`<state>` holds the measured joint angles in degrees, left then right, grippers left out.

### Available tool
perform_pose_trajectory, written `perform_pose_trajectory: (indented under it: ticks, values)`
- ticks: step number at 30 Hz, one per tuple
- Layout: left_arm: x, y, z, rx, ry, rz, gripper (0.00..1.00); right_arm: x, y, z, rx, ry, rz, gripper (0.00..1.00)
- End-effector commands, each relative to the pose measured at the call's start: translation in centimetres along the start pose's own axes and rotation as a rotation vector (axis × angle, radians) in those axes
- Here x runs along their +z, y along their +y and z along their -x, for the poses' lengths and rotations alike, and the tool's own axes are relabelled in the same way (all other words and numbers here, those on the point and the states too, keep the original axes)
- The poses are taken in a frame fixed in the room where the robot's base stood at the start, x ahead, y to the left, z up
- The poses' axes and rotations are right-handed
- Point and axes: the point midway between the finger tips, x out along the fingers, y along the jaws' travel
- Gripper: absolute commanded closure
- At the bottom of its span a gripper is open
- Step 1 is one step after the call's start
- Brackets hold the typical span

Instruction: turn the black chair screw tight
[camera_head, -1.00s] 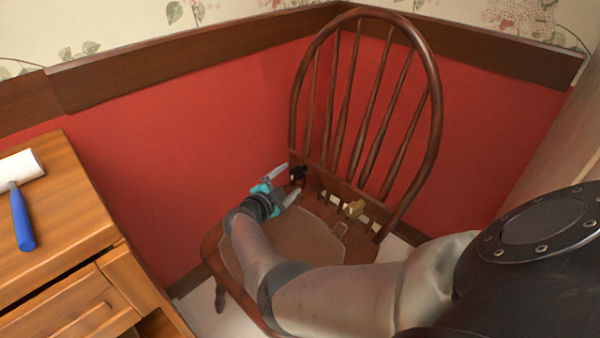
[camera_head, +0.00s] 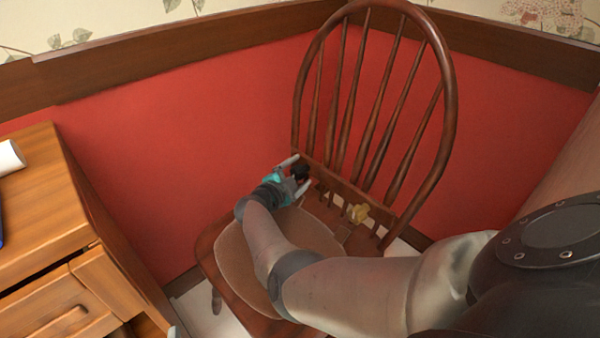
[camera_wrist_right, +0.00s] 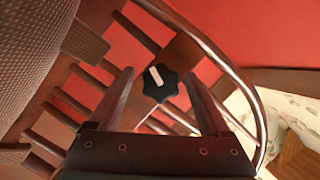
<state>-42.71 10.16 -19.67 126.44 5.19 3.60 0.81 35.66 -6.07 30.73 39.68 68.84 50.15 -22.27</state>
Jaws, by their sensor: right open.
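The wooden chair (camera_head: 444,130) stands in the corner with its spindle back to the red wall. The black chair screw (camera_head: 301,172) sits at the left end of the lower back rail. In the right wrist view the screw (camera_wrist_right: 160,84) is a black lobed knob with a white mark. My right gripper (camera_head: 298,174) is open at the knob. In the wrist view its fingertips (camera_wrist_right: 160,74) lie on either side of the knob, with gaps visible on both sides. My left gripper is not in view.
A wooden cabinet (camera_head: 60,215) with drawers stands at the left, with a white roll (camera_head: 10,157) on top. Red walls close in behind.

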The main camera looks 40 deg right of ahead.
Motion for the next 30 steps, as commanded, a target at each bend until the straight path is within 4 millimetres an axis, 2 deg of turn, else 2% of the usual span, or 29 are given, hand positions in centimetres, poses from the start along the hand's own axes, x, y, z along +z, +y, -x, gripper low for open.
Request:
perform_pose_trajectory:
  ticks: [8,27,29,30]
  values:
    - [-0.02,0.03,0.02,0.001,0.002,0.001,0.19,-0.01,-0.03,-0.02,0.000,0.000,0.000,0.21]
    - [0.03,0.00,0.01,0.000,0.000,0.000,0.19,-0.01,0.00,-0.01,0.000,0.000,0.000,0.93]
    - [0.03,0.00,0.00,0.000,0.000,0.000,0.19,-0.01,0.00,-0.01,0.000,0.000,0.000,1.00]
    - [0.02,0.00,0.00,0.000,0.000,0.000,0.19,-0.01,0.00,-0.01,0.000,0.000,0.000,1.00]
